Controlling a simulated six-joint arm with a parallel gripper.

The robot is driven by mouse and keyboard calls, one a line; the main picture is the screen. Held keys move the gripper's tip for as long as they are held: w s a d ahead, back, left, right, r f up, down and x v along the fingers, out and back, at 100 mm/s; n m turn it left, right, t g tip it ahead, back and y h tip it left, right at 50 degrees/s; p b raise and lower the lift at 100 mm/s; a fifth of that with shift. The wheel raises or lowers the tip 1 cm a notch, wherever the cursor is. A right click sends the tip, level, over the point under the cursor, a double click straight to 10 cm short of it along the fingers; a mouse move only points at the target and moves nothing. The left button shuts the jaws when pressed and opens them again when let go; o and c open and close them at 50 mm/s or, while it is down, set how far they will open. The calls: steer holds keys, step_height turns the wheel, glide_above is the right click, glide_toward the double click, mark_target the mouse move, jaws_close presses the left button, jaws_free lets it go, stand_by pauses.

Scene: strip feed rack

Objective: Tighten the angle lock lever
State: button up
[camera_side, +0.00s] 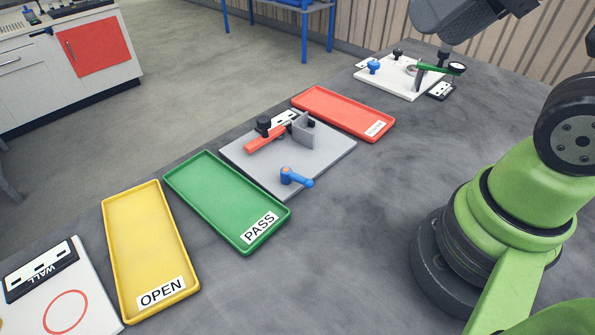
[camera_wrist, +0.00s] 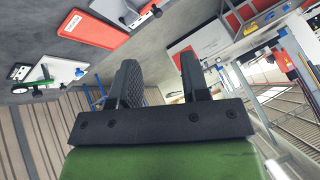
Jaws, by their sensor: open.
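A grey plate (camera_side: 325,160) carries a red lever-like bar (camera_side: 265,139), a black knob (camera_side: 264,123), a grey upright bracket (camera_side: 303,132) and a blue lever (camera_side: 296,178) with an orange hub at its front edge. A white plate (camera_side: 398,84) farther back carries a blue knob (camera_side: 374,67) and a green bar (camera_side: 430,68). No readable label shows which lever is the angle lock. My gripper (camera_wrist: 158,68) is open and empty in the wrist view, its two black fingers well apart, touching nothing. Its fingers cannot be made out in the side view.
A red tray (camera_side: 305,95), a green PASS tray (camera_side: 174,180) and a yellow OPEN tray (camera_side: 111,250) line the table's left edge. A WALL plate (camera_side: 95,298) lies front left. The table (camera_side: 370,230) before the plates is clear.

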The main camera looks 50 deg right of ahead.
steer(key=w+a+f+n+g, duration=0.1)
steer(key=w+f+n+g, duration=0.25)
steer(key=w+f, duration=0.4)
steer(key=n+g, duration=0.2)
steer(key=g, duration=0.2)
glide_toward(297, 180)
steer(key=shift+m, duration=0.25)
steer(key=f, duration=0.8)
steer(key=shift+s+a+f, duration=0.3)
steer(key=shift+a+f, duration=0.05)
steer(key=shift+c, duration=0.3)
jaws_close()
